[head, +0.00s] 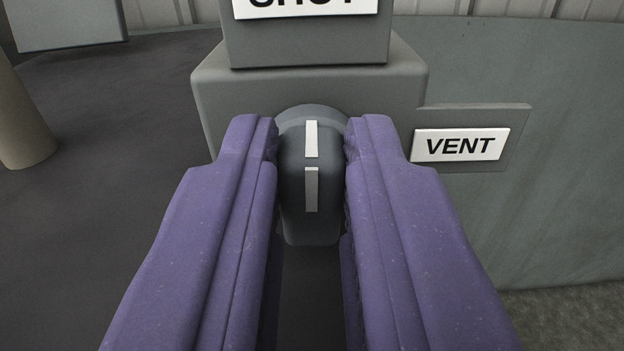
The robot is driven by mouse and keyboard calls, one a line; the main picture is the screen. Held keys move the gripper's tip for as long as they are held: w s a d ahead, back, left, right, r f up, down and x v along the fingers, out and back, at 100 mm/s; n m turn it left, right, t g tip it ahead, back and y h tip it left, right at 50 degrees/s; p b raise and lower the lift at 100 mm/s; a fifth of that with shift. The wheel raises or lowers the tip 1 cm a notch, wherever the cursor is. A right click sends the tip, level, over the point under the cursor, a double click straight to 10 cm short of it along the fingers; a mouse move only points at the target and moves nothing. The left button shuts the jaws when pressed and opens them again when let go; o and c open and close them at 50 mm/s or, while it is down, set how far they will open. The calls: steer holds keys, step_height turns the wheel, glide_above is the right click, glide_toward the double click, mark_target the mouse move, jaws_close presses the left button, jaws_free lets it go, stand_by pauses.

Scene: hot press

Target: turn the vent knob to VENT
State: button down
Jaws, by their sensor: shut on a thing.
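The vent knob (311,222) is dark grey with white marks along its grip. Its marks stand upright in the picture, in line with the SHUT label (305,5) above, which is partly cut off by the top edge. The VENT label (460,145) is on a plate to the right of the knob. My gripper (311,150) has two purple fingers, one at each side of the knob, and it is shut on the knob. The fingers hide the knob's sides.
A grey housing block (408,88) is behind the knob. A greenish-grey surface (570,150) lies to the right. A beige post (20,120) and a grey panel (68,22) are at the left.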

steer(key=m, duration=0.4)
steer(key=shift+d+f, duration=0.1)
steer(key=shift+d, duration=0.2)
steer(key=m, duration=0.5)
steer(key=shift+d+f+p, duration=0.1)
steer(key=shift+d+p, duration=0.1)
steer(key=shift+p, duration=0.1)
steer(key=m, duration=0.3)
steer(key=shift+d+f+m, duration=0.1)
steer(key=shift+f+m, duration=0.05)
steer(key=shift+m, duration=0.15)
steer(key=m, duration=0.4)
steer(key=shift+f+m+p, duration=0.3)
steer(key=shift+m+p, duration=0.05)
steer(key=shift+m, duration=0.05)
steer(key=c, duration=1)
jaws_free()
steer(key=shift+f, duration=0.1)
steer(key=shift+c, duration=0.2)
steer(key=shift+s, duration=0.1)
